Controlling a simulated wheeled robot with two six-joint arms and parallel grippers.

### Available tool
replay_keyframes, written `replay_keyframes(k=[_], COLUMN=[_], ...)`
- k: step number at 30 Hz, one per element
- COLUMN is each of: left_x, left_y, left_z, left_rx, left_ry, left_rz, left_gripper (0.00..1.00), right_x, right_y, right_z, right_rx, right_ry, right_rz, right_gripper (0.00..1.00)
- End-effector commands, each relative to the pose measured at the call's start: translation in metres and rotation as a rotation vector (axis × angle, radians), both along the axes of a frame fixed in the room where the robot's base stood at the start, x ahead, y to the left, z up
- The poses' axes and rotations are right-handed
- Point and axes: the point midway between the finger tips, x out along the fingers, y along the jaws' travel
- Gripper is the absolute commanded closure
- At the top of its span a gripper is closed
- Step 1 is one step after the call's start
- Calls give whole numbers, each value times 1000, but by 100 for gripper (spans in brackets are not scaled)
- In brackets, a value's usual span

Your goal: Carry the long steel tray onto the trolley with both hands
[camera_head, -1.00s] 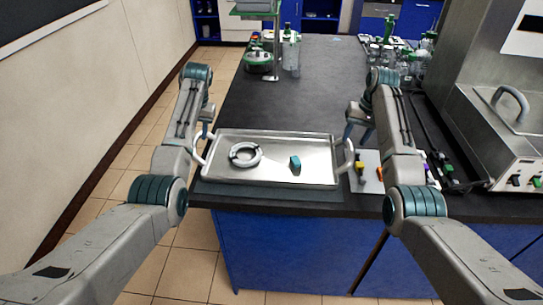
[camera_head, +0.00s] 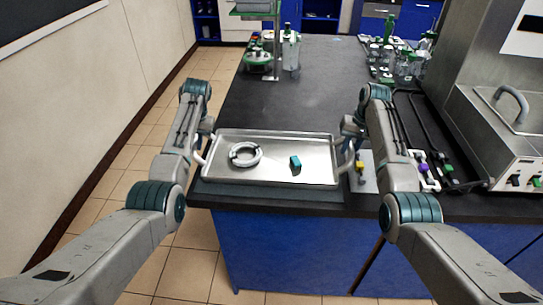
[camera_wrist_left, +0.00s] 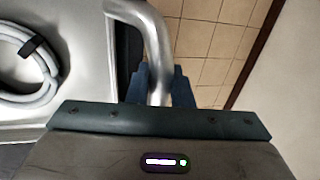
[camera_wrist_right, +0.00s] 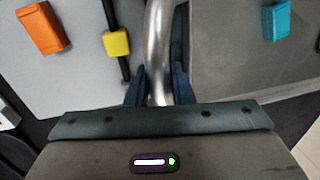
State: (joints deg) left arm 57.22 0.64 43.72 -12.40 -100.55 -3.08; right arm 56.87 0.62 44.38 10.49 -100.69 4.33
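The long steel tray (camera_head: 262,178) lies flat on the near end of the dark bench, with a bar handle at each short end. On it are a white hose coil (camera_head: 245,154) and a small teal block (camera_head: 295,162). My left gripper (camera_head: 205,140) is at the left handle (camera_wrist_left: 157,45); in the left wrist view its fingers (camera_wrist_left: 160,85) stand either side of the bar. My right gripper (camera_head: 346,138) is at the right handle (camera_wrist_right: 160,40); its fingers (camera_wrist_right: 160,85) straddle that bar. Both look open, with little gap to the bars. No trolley is recognisable in view.
Right of the tray lies a pale board (camera_head: 368,184) with small coloured pieces, including an orange one (camera_wrist_right: 41,28) and a yellow one (camera_wrist_right: 116,43). Glassware (camera_head: 400,62) and a green-based stand (camera_head: 258,60) are farther back. Tiled floor is clear at left.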

Motion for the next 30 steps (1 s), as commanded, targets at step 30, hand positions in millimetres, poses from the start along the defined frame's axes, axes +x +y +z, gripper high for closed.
replay_keyframes(k=[30], left_x=[1], left_y=[0], left_z=[45], left_rx=[1], left_ry=[-2], left_rz=[1], left_gripper=[100], right_x=[1], right_y=[-1], right_z=[45], right_rx=[-1], right_ry=[-3], right_rz=[-2], right_gripper=[100])
